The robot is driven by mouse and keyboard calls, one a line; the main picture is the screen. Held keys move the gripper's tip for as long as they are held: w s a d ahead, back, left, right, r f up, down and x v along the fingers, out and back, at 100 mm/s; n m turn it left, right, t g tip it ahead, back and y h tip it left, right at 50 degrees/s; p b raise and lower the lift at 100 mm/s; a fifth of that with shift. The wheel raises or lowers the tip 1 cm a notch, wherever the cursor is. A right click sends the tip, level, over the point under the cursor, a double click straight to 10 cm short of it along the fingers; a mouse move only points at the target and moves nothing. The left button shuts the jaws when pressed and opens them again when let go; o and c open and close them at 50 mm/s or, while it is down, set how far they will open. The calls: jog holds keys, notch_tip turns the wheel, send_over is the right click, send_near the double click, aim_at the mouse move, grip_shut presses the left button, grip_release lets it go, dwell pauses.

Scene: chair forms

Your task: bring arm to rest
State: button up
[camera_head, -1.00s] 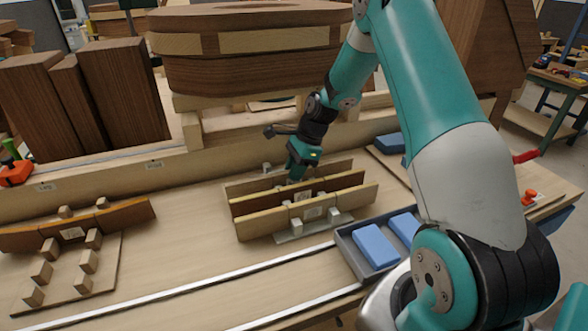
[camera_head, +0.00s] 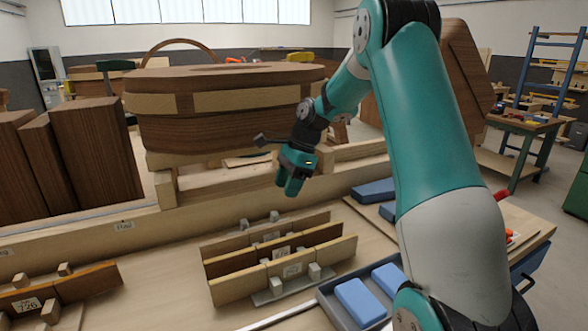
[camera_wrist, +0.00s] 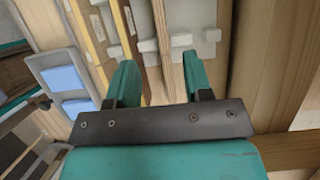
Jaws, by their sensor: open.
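My gripper (camera_head: 289,184) hangs in the air above the bench, over and behind a rack of upright wooden boards (camera_head: 280,262). In the wrist view its two teal fingers (camera_wrist: 160,85) stand apart with nothing between them. The boards stand on edge in a grey holder (camera_head: 285,287), and they also show below the fingers in the wrist view (camera_wrist: 160,20). My arm reaches in from the right, bent at the elbow.
A grey tray (camera_head: 328,302) with blue blocks (camera_head: 360,301) stands right of the boards. A large dark wooden form (camera_head: 220,135) rises behind the gripper. Tall brown blocks (camera_head: 90,155) stand at left.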

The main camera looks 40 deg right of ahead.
jog(key=w+v, duration=0.1)
jog(key=v, duration=0.4)
jog(key=s+a+r+n, duration=0.2)
jog(key=a+n, duration=0.2)
jog(key=a, duration=0.2)
jog(key=s+a+r+n, duration=0.1)
jog(key=s+a+n, duration=0.15)
jog(key=a, duration=0.35)
jog(key=s+a+r+n, duration=0.2)
jog(key=s+a+n, duration=0.9)
jog(key=a+n, duration=0.25)
jog(key=s+a+f+n+g, duration=0.1)
jog(key=s+a+f+n, duration=0.1)
jog(key=s+a+n, duration=0.3)
jog(key=s+n, duration=0.3)
jog(key=s, duration=0.3)
jog(key=shift+s+a+f, duration=0.15)
jog(key=shift+s+a, duration=0.1)
jog(key=shift+s, duration=0.1)
